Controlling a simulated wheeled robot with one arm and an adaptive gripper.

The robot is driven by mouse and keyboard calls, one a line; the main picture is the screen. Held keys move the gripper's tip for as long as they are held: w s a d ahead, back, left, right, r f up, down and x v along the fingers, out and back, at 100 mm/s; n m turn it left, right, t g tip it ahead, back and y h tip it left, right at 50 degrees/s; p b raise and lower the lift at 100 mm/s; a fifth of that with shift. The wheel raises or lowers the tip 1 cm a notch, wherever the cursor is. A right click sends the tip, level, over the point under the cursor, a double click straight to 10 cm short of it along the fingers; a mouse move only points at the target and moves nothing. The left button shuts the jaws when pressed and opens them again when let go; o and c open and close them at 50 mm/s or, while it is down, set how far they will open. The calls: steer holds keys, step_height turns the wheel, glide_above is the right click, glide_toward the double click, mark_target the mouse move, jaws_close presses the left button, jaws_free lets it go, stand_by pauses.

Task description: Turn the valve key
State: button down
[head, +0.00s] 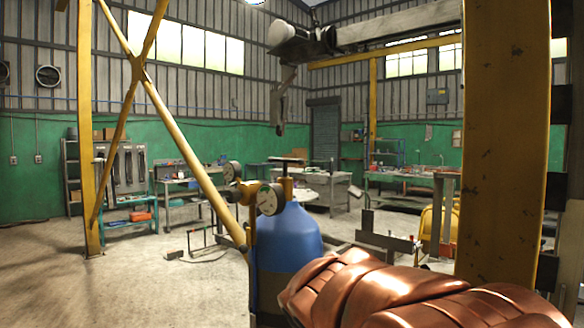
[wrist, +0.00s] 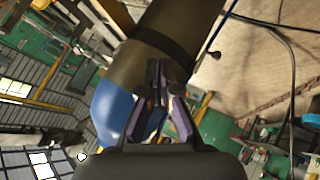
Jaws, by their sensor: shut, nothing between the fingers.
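The valve key (head: 288,160) is a dark T-shaped bar on top of a brass valve. The valve stands on a blue gas cylinder (head: 288,240) with round pressure gauges (head: 268,200) beside it. The wrist view also shows a brown, banded cylinder body (wrist: 178,35) with a blue end (wrist: 115,105). I cannot make out the key there.
A yellow diagonal brace (head: 185,120) runs down just left of the cylinder. A thick yellow post (head: 505,150) stands close on the right. Workbenches (head: 330,190) line the green wall behind. The concrete floor (head: 110,285) at left is mostly clear.

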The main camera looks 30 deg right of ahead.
mark_target(285, 168)
steer(key=w+d+r+n+t+h, duration=0.1)
steer(key=w+d+r+n+t, duration=0.2)
steer(key=r, duration=0.5)
steer(key=w+d+r+n+t+h, duration=0.1)
steer(key=w+d+r+t, duration=0.2)
steer(key=w+d+r, duration=0.35)
steer(key=w+a+r+n+t+y+b, duration=0.1)
steer(key=a+r+n+t+y, duration=0.2)
steer(key=r+n, duration=0.4)
steer(key=r+n+t+y+b, duration=0.15)
steer(key=r+n+y, duration=0.25)
steer(key=r+n, duration=0.4)
steer(key=w+d+p, duration=0.3)
steer(key=w+p, duration=0.1)
steer(key=w, duration=0.6)
steer(key=shift+w+d+r+y, duration=0.2)
steer(key=shift+w+y, duration=0.1)
steer(key=shift+w, duration=0.1)
